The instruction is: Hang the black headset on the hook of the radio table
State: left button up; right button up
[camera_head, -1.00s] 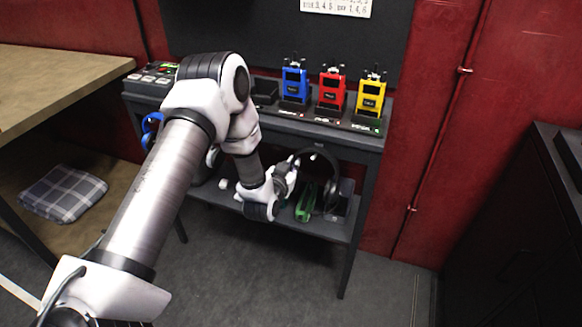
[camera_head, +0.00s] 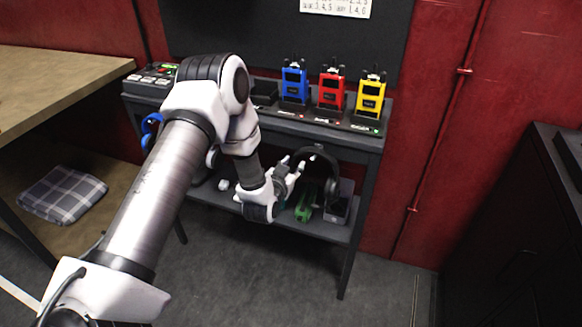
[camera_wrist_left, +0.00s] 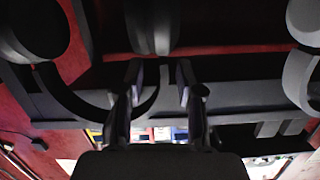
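The black headset (camera_head: 332,185) stands upright on the lower shelf of the radio table (camera_head: 375,140), its headband arching at the top. In the left wrist view, which looks upside down, its dark ear cup (camera_wrist_left: 35,30) and curved band show at the left and middle. My left gripper (camera_head: 294,164) is at the headset's left side. Its two fingers (camera_wrist_left: 155,90) are apart, and part of the band appears between them; I cannot tell whether they touch it. The table's hook for this headset cannot be made out. My right gripper is out of view.
Blue, red (camera_head: 331,90) and yellow radios stand on the tabletop. A blue headset (camera_head: 151,130) hangs at the table's left side. A green object (camera_head: 305,202) and a grey bin (camera_head: 342,207) are on the lower shelf.

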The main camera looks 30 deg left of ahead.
pick_arm(q)
jog(key=v, duration=1.2)
jog(key=s+d+f+m+g+h+p, duration=0.35)
jog(key=s+d+f+g+p, duration=0.35)
jog(key=s+d+f, duration=0.45)
jog(key=s+f+n+g+b, duration=0.1)
jog(key=s+f+n+g, duration=0.1)
jog(key=s+g, duration=0.6)
jog(key=s+f, duration=0.1)
jog(key=s, duration=0.6)
jog(key=shift+s+d+f+n+g, duration=0.15)
jog(key=shift+d+f+n+g, duration=0.15)
jog(key=shift+n, duration=0.05)
